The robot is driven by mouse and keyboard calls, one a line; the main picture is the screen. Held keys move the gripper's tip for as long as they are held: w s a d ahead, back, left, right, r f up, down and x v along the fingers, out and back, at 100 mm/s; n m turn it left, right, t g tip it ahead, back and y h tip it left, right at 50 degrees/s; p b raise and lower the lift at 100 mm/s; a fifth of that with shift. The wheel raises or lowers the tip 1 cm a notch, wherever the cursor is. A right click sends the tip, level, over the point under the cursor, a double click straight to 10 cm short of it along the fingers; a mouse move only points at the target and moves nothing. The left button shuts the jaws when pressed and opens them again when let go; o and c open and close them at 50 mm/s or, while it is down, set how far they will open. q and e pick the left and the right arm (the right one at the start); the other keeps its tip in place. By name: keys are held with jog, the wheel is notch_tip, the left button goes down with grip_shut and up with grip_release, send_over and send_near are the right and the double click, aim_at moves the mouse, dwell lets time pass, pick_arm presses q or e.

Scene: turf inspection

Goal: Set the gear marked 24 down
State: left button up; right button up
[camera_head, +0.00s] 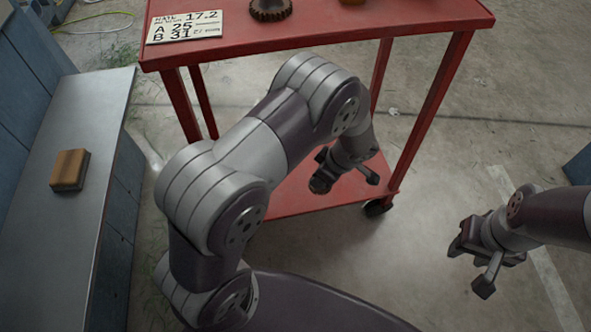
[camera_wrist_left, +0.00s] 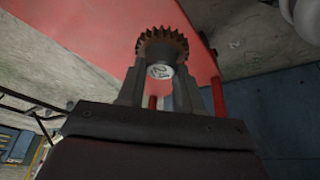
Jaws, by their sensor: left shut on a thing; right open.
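The gear marked 24 (camera_wrist_left: 161,50) is a brown toothed wheel with a pale hub showing the number, seen in the left wrist view. My left gripper (camera_wrist_left: 158,85) is shut on it, one finger on each side of the hub. In the head view my left gripper (camera_head: 346,184) hangs below the red cart's top, in front of the lower shelf (camera_head: 295,200); the gear in it cannot be made out there. My right gripper (camera_head: 472,265) is open and empty, over the floor at the right.
A grey bench (camera_head: 95,120) at the left holds a brown block (camera_head: 70,169). Cart legs flank my left gripper. Floor at right is clear.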

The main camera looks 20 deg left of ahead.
pick_arm(q)
jog(key=a+f+b, duration=0.2)
jog(key=a, duration=0.2)
jog(key=a+f+b, duration=0.2)
jog(key=a+f, duration=0.1)
jog(key=a, duration=0.1)
jog(key=a+f+b, duration=0.1)
jog(key=a+f, duration=0.1)
jog(key=a, duration=0.2)
jog(key=shift+w+a+f+b, duration=0.25)
jog(key=shift+a+f+b, duration=0.1)
jog(key=shift+b, duration=0.05)
notch_tip(320, 180, down, 4)
jog(key=b, duration=0.3)
jog(key=shift+r, duration=0.1)
grip_shut()
jog(key=o, duration=1)
grip_release()
jog(key=shift+o, duration=0.2)
